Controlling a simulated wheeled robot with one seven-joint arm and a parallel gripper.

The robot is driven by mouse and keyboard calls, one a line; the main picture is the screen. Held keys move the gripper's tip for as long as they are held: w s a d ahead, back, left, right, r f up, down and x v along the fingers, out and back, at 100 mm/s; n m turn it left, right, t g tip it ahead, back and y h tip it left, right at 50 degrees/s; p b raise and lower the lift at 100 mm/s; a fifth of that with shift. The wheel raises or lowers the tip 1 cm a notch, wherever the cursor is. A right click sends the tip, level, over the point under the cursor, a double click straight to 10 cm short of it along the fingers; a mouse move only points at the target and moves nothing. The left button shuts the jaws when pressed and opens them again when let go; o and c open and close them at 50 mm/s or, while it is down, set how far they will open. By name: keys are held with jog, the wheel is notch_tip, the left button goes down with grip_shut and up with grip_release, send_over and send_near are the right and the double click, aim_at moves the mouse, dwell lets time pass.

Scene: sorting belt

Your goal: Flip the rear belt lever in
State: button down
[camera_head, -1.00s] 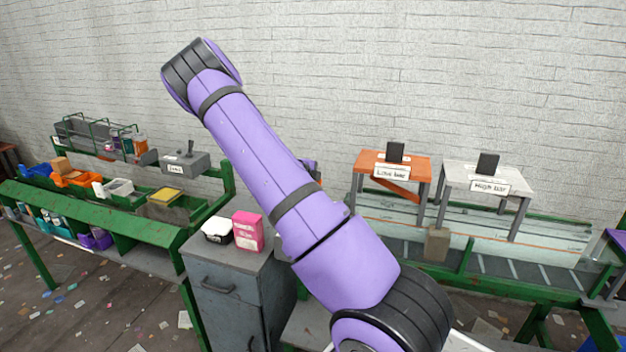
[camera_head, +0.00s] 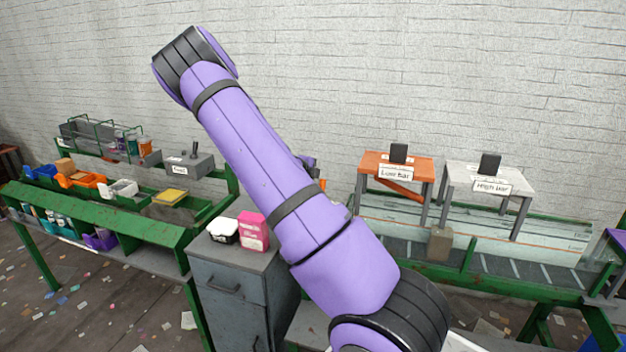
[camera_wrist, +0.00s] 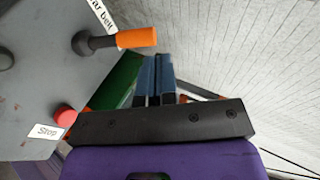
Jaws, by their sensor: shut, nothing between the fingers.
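In the wrist view, the rear belt lever (camera_wrist: 137,38) has an orange grip on a dark stem. It stands out from a grey panel (camera_wrist: 45,85) beside a label partly cut off, reading "ar belt". My gripper (camera_wrist: 156,75) is shut and empty, its blue fingers side by side. In the picture the fingers are just below and right of the orange grip, with a visible gap between them. In the head view my arm hides my gripper and most of the panel.
A red button (camera_wrist: 65,116) with a "Stop" label is on the panel, near my gripper's body. In the head view, an orange "Low bar" stand (camera_head: 385,163) and a pale "High bar" stand (camera_head: 477,178) are right of my arm. A grey cabinet (camera_head: 228,290) is at left.

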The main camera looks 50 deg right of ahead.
jog(key=v, duration=0.9)
jog(key=shift+r, duration=0.4)
jog(key=s+a+r+n+t+y, duration=0.1)
jog(key=s+a+r+n+y, duration=0.3)
jog(key=s+a+r+n, duration=0.3)
jog(key=s+a+r+n+t+y, duration=0.1)
jog(key=s+a+r+n+y, duration=0.2)
jog(key=s+a+r+n, duration=0.4)
jog(key=s+a+r+n+t+y, duration=0.1)
jog(key=s+a+r+n+y, duration=0.3)
jog(key=s+a+n, duration=1)
jog(key=a+r+n, duration=0.3)
jog(key=a+n, duration=0.1)
jog(key=a, duration=0.3)
jog(key=shift+a+r+n+y, duration=0.25)
jog(key=shift+n+y, duration=0.05)
jog(key=shift+n, duration=0.1)
